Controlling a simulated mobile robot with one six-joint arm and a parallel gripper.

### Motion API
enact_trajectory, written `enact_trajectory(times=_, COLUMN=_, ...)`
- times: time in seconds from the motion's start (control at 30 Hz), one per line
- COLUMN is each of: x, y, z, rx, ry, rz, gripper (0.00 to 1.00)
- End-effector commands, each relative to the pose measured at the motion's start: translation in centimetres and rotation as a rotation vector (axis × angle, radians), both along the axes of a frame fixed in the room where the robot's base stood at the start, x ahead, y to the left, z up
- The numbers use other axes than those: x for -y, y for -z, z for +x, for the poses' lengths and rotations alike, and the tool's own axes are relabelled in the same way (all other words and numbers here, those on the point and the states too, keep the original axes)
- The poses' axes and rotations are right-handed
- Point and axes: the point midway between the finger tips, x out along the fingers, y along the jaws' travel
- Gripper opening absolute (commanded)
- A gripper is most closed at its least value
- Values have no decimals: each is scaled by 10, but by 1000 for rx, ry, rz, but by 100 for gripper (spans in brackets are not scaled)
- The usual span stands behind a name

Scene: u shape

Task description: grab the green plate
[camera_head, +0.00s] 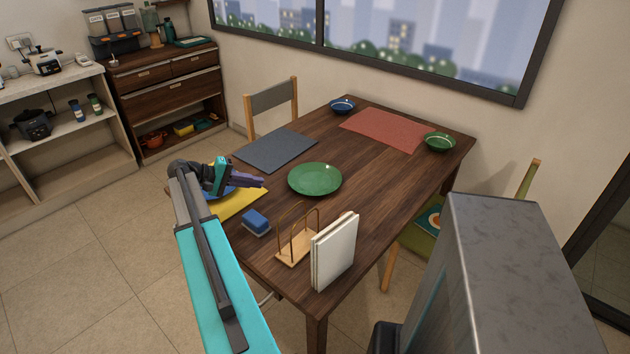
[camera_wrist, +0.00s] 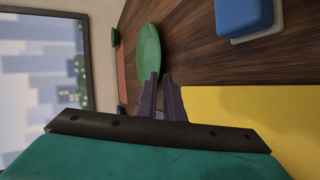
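The green plate (camera_head: 315,179) lies flat near the middle of the dark wooden table. It also shows in the wrist view (camera_wrist: 149,50), just beyond my fingertips. My gripper (camera_head: 265,182) is to the left of the plate in the head view, above the yellow placemat, with its fingers pointing toward the plate. A small gap separates the fingertips from the plate's left rim in the head view. In the wrist view my gripper (camera_wrist: 161,76) shows two purple-grey fingers slightly apart, with nothing seen held between them.
A blue sponge-like block (camera_head: 256,222), a wooden rack (camera_head: 298,245) and a white upright stack (camera_head: 335,250) stand at the near side. The yellow placemat (camera_head: 240,204) lies under my gripper. A green bowl (camera_head: 440,142) and blue bowl (camera_head: 343,106) are farther back. Chairs flank the table.

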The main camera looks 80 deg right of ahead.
Motion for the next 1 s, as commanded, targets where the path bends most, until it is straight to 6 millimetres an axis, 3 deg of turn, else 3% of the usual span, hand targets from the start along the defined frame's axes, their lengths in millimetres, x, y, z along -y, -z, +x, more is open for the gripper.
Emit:
enact_trajectory(times=0.37, x=2, y=2, z=-4, rx=0, ry=-1, rz=0, gripper=8)
enact_trajectory(times=1.0, x=41, y=36, z=-59, rx=1, ry=-3, rz=-1, gripper=8)
